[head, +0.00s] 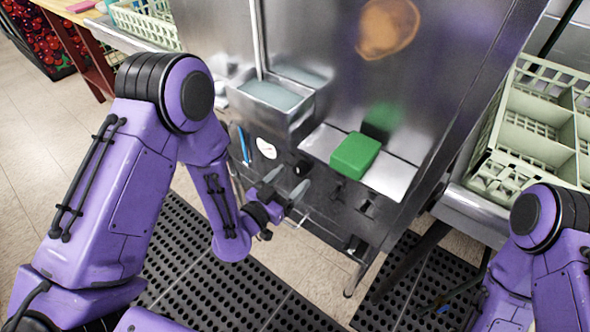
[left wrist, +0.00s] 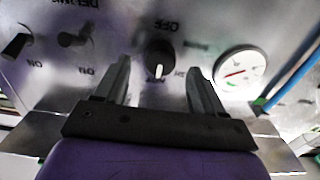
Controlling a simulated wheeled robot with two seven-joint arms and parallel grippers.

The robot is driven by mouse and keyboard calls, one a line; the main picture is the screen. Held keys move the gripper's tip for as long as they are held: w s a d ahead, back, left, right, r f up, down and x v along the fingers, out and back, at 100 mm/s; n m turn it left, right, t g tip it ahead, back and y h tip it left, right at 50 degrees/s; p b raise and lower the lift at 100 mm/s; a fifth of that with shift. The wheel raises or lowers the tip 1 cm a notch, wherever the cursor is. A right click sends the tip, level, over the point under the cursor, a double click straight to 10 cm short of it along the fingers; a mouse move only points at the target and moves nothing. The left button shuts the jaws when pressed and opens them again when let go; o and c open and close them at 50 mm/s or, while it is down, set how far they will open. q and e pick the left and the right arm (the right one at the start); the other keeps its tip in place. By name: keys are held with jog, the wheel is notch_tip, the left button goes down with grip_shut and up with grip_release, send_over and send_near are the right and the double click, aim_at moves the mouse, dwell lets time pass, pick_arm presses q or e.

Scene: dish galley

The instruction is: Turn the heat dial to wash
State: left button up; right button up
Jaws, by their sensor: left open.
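The heat dial (left wrist: 160,58) is a round black knob with a white pointer on the steel front panel. In the left wrist view, where the lettering is upside down, its pointer aims down the picture, away from the OFF mark. The label at the pointer's tip is too small to read. In the head view the dial (head: 302,168) sits right of the white gauge. My left gripper (head: 293,200) is open in front of the panel. In the left wrist view its fingers (left wrist: 157,88) stand apart, just below and either side of the dial, with nothing between them.
The white gauge (left wrist: 241,72) and a blue tube (left wrist: 290,78) are beside the dial. Other black knobs (left wrist: 76,36) share the panel. A green block (head: 355,155) lies on the steel ledge (head: 393,178) above. A pale rack (head: 530,130) stands at right.

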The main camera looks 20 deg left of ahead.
aim_at(300, 170)
pick_arm(q)
jog(key=shift+x, duration=1.4)
jog(key=c, duration=1)
jog(key=shift+a, duration=0.1)
jog(key=shift+c, duration=0.2)
jog(key=shift+f+n, duration=0.1)
jog(key=shift+n, duration=0.3)
jog(key=n, duration=0.5)
jog(key=shift+b, duration=0.35)
jog(key=n, duration=0.6)
jog(key=o, duration=1)
